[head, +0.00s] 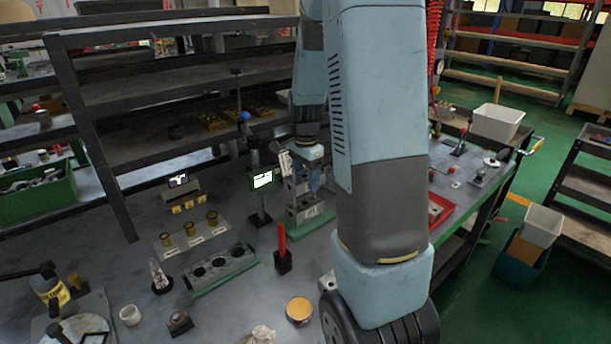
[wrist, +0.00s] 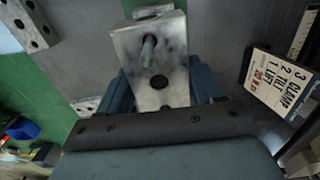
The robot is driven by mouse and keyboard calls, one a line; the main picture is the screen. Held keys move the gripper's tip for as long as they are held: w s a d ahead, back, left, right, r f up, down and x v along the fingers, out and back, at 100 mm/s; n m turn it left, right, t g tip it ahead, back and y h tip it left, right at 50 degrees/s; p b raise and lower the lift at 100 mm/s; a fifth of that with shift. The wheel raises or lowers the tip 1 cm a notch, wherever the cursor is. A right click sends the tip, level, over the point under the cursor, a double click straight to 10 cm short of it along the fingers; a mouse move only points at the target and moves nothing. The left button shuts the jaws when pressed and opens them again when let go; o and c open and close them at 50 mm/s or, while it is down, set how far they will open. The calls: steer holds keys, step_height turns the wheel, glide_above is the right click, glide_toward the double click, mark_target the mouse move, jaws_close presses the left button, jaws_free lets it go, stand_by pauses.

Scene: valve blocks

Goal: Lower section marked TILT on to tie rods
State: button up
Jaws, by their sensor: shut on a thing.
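My gripper (wrist: 162,88) is shut on a grey metal valve section (wrist: 157,62), which sits between its two blue fingers in the wrist view. The section has a dark round hole on its near face and a rod-like stub in a recess above it. No TILT marking is readable on it. In the head view my gripper (head: 309,178) is at the grey block stack (head: 303,208) on a green base (head: 312,224), partly behind my arm. I cannot tell whether the held section touches the stack. The tie rods are not clearly distinguishable.
A placard (wrist: 281,92) reading CLAMP, TILT, LIFT is close on the right in the wrist view. A black stand with a lit display (head: 262,181) stands left of the stack. A red-handled tool in a black holder (head: 283,261) and a green-edged plate with round holes (head: 220,268) are nearer.

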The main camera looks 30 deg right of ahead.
mark_target(306, 175)
steer(key=shift+f, duration=0.85)
steer(key=o, duration=1.5)
step_height(306, 175, up, 14)
steer(key=shift+f, duration=0.15)
steer(key=s+a+r+n+t, duration=0.2)
steer(key=s+a+r+n, duration=0.2)
steer(key=s+a+n, duration=0.2)
steer(key=s+a+r+n+t, duration=0.3)
steer(key=s+n, duration=0.6)
steer(key=s, duration=0.6)
steer(key=a+r, duration=0.2)
steer(key=a, duration=0.1)
steer(key=shift+s+a+n+t, duration=0.3)
steer(key=shift+n, duration=0.1)
